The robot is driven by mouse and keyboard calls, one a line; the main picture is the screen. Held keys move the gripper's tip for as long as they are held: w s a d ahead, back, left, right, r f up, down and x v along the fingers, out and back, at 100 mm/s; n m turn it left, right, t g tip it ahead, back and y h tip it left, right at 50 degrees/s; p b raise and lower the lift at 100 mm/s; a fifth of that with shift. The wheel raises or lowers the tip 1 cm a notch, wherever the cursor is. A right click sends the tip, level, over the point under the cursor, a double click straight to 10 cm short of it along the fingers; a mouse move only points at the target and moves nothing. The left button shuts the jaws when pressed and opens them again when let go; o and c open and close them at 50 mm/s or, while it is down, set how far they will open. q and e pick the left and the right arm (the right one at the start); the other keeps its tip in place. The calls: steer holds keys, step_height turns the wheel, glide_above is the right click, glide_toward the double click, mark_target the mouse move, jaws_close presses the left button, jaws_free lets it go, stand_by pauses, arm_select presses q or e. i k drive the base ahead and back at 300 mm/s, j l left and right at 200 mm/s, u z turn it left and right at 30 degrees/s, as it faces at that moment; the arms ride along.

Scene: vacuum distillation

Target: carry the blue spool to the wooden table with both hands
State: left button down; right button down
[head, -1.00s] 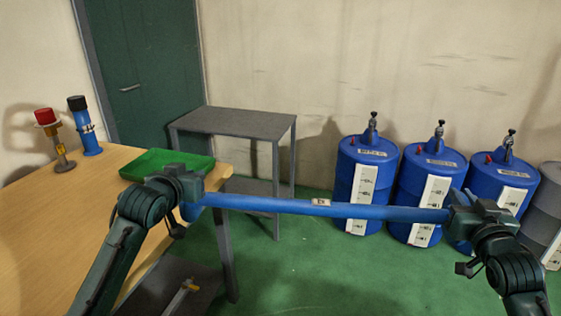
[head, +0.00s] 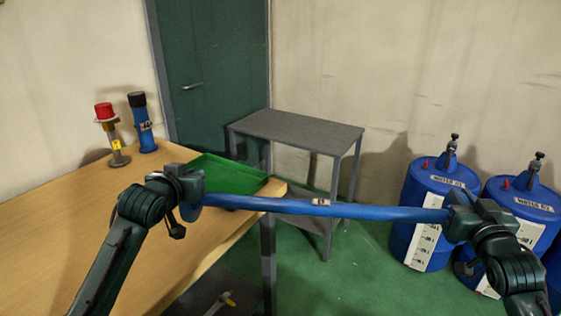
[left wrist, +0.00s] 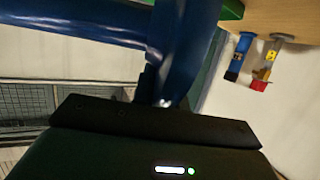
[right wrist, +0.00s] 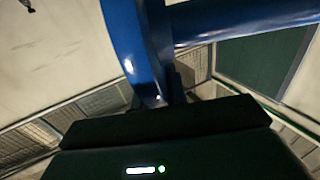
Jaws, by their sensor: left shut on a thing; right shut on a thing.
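The blue spool (head: 340,209) is a long blue pipe with a small label near its middle. It spans level between my two grippers in the head view. My left gripper (head: 190,192) is shut on its left end, over the right part of the wooden table (head: 60,222). My right gripper (head: 463,208) is shut on its right end, over the green floor in front of the blue drums. The spool's blue end also shows at the jaws in the left wrist view (left wrist: 180,45) and in the right wrist view (right wrist: 140,45).
A green tray (head: 225,172) lies on the table near its far right corner, behind the spool. A red-capped fitting (head: 113,135) and a blue black-capped cylinder (head: 145,122) stand at the table's back. A grey stand (head: 295,132) and blue drums (head: 428,200) stand beyond. The table's left front is clear.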

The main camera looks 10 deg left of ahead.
mark_target(58, 251)
steer(key=i+u, duration=0.15)
steer(key=u, duration=0.15)
steer(key=i+u, duration=0.15)
steer(key=u, duration=0.15)
steer(key=i+j+u, duration=0.1)
steer(key=u, duration=0.3)
steer(key=i+u, duration=0.35)
steer(key=i+l+u, duration=0.1)
steer(key=u, duration=0.75)
steer(key=i+l, duration=0.05)
